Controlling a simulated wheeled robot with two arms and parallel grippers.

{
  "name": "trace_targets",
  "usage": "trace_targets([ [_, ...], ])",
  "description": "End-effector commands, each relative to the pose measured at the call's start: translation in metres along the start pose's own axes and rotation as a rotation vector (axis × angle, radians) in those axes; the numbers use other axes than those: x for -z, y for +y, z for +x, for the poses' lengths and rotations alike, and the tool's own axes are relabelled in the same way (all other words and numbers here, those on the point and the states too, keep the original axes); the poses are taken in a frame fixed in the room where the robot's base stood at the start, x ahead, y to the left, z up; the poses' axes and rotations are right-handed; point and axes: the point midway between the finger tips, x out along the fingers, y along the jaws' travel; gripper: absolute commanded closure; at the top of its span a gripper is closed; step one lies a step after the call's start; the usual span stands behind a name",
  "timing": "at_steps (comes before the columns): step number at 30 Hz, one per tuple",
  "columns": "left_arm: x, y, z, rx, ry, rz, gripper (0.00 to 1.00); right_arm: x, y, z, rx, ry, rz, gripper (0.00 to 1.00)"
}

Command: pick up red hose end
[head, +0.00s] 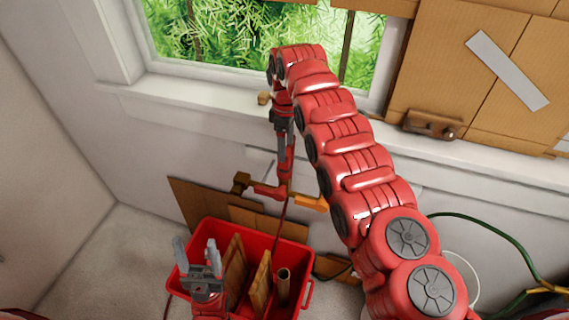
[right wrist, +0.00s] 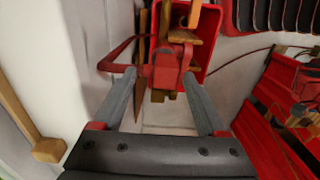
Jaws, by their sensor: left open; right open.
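A red fitting (head: 268,191) with a brown end and an orange lever (head: 312,203) stands out from the wall below the window sill. A thin dark red hose (head: 281,222) hangs from about there toward the red bin; its join is partly hidden. My right gripper (head: 286,180) points down at the fitting, with its fingers apart. In the right wrist view, a red block (right wrist: 166,66) shows between and beyond the open fingertips (right wrist: 160,76); I cannot tell whether they touch it. My left gripper (head: 198,256) is open and empty above the red bin's left side.
The red bin (head: 306,262) stands on the floor, holding wooden boards and a brown tube (head: 283,284). Cardboard (head: 188,205) leans on the wall behind it. A green hose (head: 500,235) and yellow fitting (head: 548,289) are at the right. The window sill (head: 190,108) juts out above.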

Motion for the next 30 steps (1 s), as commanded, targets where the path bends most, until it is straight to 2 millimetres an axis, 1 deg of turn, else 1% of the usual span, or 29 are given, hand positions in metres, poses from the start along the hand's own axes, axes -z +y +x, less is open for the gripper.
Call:
trace_targets([
  [1, 0.001, 0.000, 0.008, 0.000, 0.000, 0.000, 0.39, -0.002, 0.000, -0.001, 0.002, -0.001, 0.002, 0.25],
  [3, 0.002, -0.001, 0.013, 0.000, 0.000, 0.000, 0.39, -0.001, -0.003, 0.004, 0.004, 0.001, 0.001, 0.25],
  [6, 0.004, -0.001, 0.022, 0.000, 0.000, 0.000, 0.39, 0.002, -0.006, 0.016, 0.007, 0.001, 0.000, 0.25],
  [8, 0.004, -0.001, 0.026, 0.000, 0.000, 0.000, 0.39, 0.004, -0.007, 0.021, 0.005, 0.003, -0.001, 0.25],
  [9, 0.005, -0.002, 0.029, 0.000, 0.000, 0.000, 0.39, 0.004, -0.007, 0.027, 0.004, 0.002, 0.000, 0.25],
  [13, 0.005, -0.002, 0.032, 0.000, 0.000, 0.000, 0.39, 0.002, -0.007, 0.042, 0.006, -0.001, 0.000, 0.25],
  [20, 0.005, -0.002, 0.031, 0.000, 0.000, 0.000, 0.39, 0.003, -0.006, 0.044, 0.002, 0.001, 0.000, 0.25],
  [23, 0.005, -0.002, 0.031, 0.000, 0.000, 0.000, 0.39, 0.003, -0.006, 0.044, 0.002, 0.001, 0.000, 0.41],
  [24, 0.005, -0.002, 0.031, 0.000, 0.000, 0.000, 0.39, 0.003, -0.006, 0.044, 0.002, 0.002, 0.000, 0.48],
  [29, 0.005, -0.002, 0.031, 0.000, 0.000, 0.000, 0.39, 0.003, -0.006, 0.043, 0.002, 0.002, 0.000, 0.77],
  [30, 0.005, -0.002, 0.031, 0.000, 0.000, 0.000, 0.39, 0.003, -0.006, 0.043, 0.002, 0.002, 0.000, 0.84],
])
